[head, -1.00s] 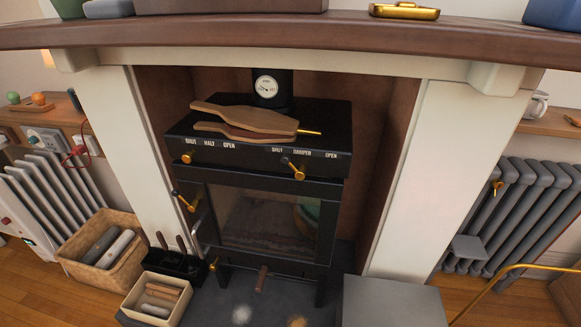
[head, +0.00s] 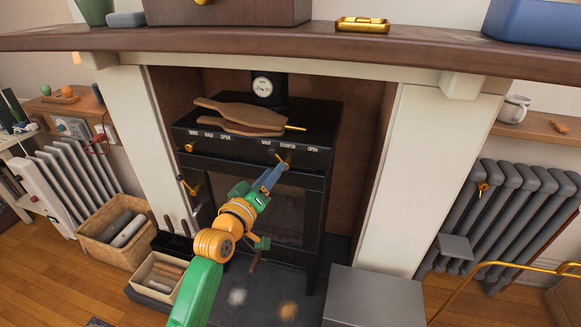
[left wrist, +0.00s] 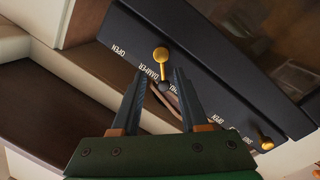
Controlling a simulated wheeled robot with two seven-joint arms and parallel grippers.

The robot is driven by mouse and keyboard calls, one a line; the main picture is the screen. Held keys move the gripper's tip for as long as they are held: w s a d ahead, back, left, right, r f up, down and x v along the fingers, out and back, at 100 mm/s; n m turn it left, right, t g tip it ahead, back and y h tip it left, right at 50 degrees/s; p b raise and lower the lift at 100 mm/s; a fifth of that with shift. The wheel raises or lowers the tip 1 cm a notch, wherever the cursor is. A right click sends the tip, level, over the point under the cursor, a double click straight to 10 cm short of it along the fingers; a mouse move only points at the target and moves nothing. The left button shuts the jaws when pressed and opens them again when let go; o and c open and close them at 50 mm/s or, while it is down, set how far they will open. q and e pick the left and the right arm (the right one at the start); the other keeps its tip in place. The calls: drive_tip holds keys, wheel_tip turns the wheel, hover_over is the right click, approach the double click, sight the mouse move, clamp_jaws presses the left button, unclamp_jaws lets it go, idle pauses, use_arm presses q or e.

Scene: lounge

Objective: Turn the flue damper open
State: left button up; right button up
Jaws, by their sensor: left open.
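The flue damper control is a small lever with a brass knob (left wrist: 160,54) on the stove's dark front panel, under the "SHUT DAMPER OPEN" labels. My left gripper (left wrist: 159,73) is open in the left wrist view, with one finger on each side of the lever's dark end and the brass knob just beyond the tips. I cannot tell whether either finger touches it. In the head view my left gripper (head: 273,174) reaches up to the damper lever and partly hides it. The black stove (head: 330,115) stands in the fireplace. My right gripper is not in view.
Wooden bellows (head: 240,117) lie on the stove top, before the flue pipe with its gauge (head: 262,87). Another brass knob (head: 190,146) is at the panel's left. The mantel (head: 430,50) overhangs above. A grey box (head: 372,298) stands at the lower right.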

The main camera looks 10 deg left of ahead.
sight(279, 158)
use_arm(q)
drive_tip(key=shift+w+d+f+b, duration=0.1)
drive_tip(key=shift+w+d+b, duration=0.1)
drive_tip(key=shift+w, duration=0.95)
drive_tip(key=shift+w+d+f+b, duration=0.1)
drive_tip(key=shift+w+b, duration=0.1)
drive_tip(key=shift+w, duration=0.95)
clamp_jaws()
